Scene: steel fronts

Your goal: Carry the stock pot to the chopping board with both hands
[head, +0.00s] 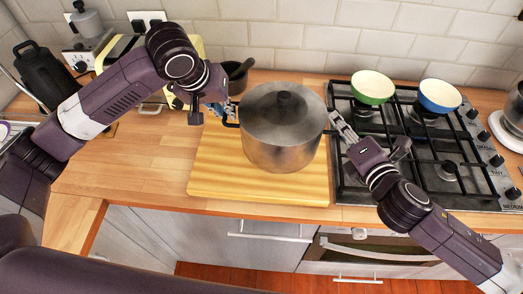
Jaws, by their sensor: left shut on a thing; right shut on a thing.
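The stock pot (284,135) is a steel pot with a lid and a dark knob. It is upright over the chopping board (215,180), a yellow striped wooden board on the counter. I cannot tell whether its base touches the board. My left gripper (228,116) is shut on the pot's left handle. My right gripper (334,122) is shut at the pot's right side, where the handle is mostly hidden by the fingers.
The gas hob (350,190) lies to the right, with a green bowl (373,86) and a blue bowl (440,95) on it. A dark pan or mortar (237,76) stands behind the pot. A yellow toaster (118,50) stands at the back left. The counter left of the board is clear.

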